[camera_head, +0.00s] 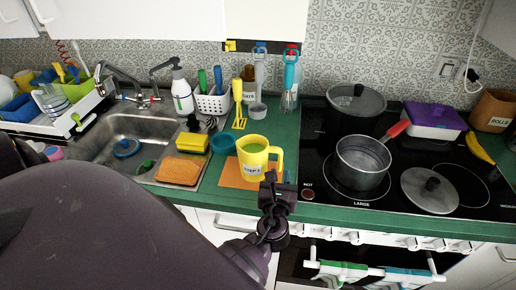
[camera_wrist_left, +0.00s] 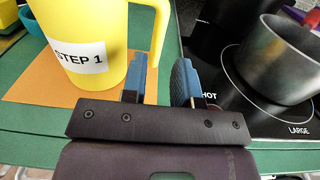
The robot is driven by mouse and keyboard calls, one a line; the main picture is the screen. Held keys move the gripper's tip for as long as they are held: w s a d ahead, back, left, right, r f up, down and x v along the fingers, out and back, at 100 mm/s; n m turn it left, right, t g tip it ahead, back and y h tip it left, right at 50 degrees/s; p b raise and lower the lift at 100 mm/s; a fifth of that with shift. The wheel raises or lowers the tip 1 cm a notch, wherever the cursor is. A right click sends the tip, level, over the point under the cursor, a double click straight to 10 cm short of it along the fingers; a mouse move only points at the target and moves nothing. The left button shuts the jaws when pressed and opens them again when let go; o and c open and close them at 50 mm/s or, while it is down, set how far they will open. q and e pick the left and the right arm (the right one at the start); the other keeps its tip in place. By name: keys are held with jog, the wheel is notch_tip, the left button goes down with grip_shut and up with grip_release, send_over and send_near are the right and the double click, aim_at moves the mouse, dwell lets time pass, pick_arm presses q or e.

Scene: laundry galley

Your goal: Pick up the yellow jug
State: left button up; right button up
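The yellow jug (camera_head: 251,152) stands upright on an orange mat (camera_head: 232,177) on the green counter, with a "STEP 1" label on its front. In the left wrist view the jug (camera_wrist_left: 97,18) fills the upper left, its handle (camera_wrist_left: 161,35) on the right side. My left gripper (camera_head: 278,179) is just in front of the handle at the counter's front edge. In the left wrist view its two blue-padded fingers (camera_wrist_left: 163,80) are apart, and the handle shows in line with the gap between them. I cannot tell whether the handle is inside the gap. My right gripper is not in view.
A black cooktop (camera_head: 316,192) lies to the right, with a steel saucepan (camera_head: 360,165) whose red handle points up right. A teal bowl (camera_head: 222,144) and yellow sponge (camera_head: 192,142) sit left of the jug. The sink (camera_head: 118,130) is further left. A utensil basket (camera_head: 212,103) stands behind.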

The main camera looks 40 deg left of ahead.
aim_at(280, 165)
pick_arm(q)
jog(key=shift+p+x, duration=0.35)
jog(key=shift+x, duration=2.6)
jog(key=shift+a, duration=0.15)
grip_shut()
